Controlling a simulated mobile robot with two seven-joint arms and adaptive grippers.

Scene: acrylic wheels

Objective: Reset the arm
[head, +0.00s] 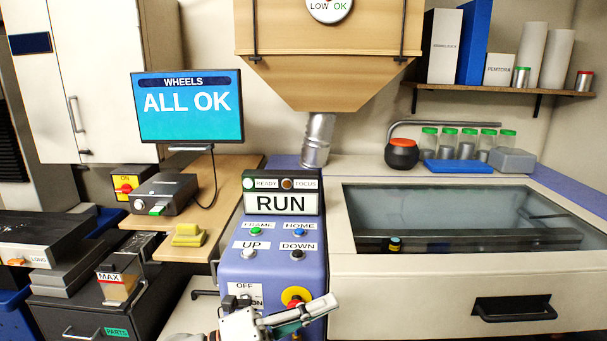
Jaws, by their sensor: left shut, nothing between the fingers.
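My left gripper (322,307) is at the bottom centre of the head view, in front of the lower part of the blue control panel (233,268). It is shut and empty, with its fingers pointing right. It partly covers the area below a red knob with a yellow surround (296,297) and the OFF/ON switch (245,296). I cannot tell whether it touches either. My right gripper is not in view.
The panel has FRAME (256,232), HOME (299,231), UP and DOWN buttons under a RUN display (282,203). A large machine with a glass lid (440,220) stands right. A wooden bench with a yellow block (188,236) and a monitor (188,112) is left.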

